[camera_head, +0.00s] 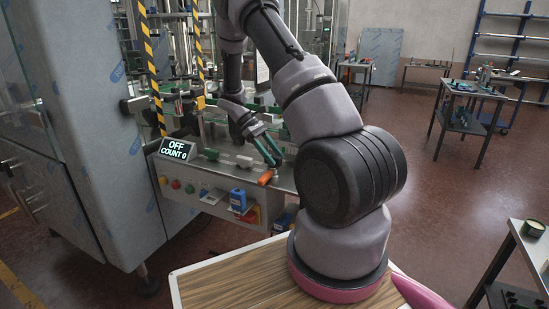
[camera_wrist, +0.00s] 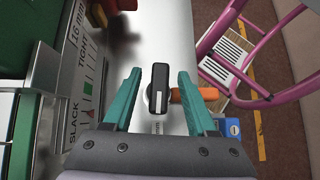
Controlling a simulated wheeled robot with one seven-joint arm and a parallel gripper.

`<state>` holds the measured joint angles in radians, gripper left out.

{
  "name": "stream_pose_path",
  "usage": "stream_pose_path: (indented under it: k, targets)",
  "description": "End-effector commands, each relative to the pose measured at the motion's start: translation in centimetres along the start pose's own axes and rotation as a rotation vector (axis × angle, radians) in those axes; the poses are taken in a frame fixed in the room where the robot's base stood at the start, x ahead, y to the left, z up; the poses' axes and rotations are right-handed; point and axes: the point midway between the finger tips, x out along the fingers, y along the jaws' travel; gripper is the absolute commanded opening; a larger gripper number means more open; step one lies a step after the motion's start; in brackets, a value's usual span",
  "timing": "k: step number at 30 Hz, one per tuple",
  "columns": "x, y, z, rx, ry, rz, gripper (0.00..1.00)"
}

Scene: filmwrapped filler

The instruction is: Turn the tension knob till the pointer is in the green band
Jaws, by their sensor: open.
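My gripper (camera_head: 272,156) is over the machine's front panel in the head view. In the wrist view its two teal fingers (camera_wrist: 160,73) are spread, with the black knob (camera_wrist: 160,76) between them and gaps on both sides. The knob is a black bar with a pale line, lying roughly lengthwise between the fingers. The tension scale (camera_wrist: 78,75) at the left reads TIGHT at its far end and SLACK at its near end. Its green band (camera_wrist: 88,88) lies between them. A small reddish mark shows nearer SLACK, but I cannot surely tell it is the pointer.
An orange cylinder (camera_wrist: 195,94) lies by the right finger; it also shows in the head view (camera_head: 266,177). A display (camera_head: 178,150) reads OFF, COUNT 0. A blue box (camera_head: 238,200) sits on the panel front. Striped posts (camera_head: 155,75) stand behind the panel.

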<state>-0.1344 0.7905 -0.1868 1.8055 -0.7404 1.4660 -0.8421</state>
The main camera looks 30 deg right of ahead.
Motion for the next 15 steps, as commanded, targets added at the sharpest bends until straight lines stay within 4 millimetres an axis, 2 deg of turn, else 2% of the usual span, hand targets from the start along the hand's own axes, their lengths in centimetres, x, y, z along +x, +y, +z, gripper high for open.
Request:
stream_pose_path:
  k: [9,15]
  targets:
    - [-6.3,0.1,-0.1,0.0,0.004,0.004,0.57]
    - [-9.2,0.0,-0.1,0.0,0.003,0.003,0.57]
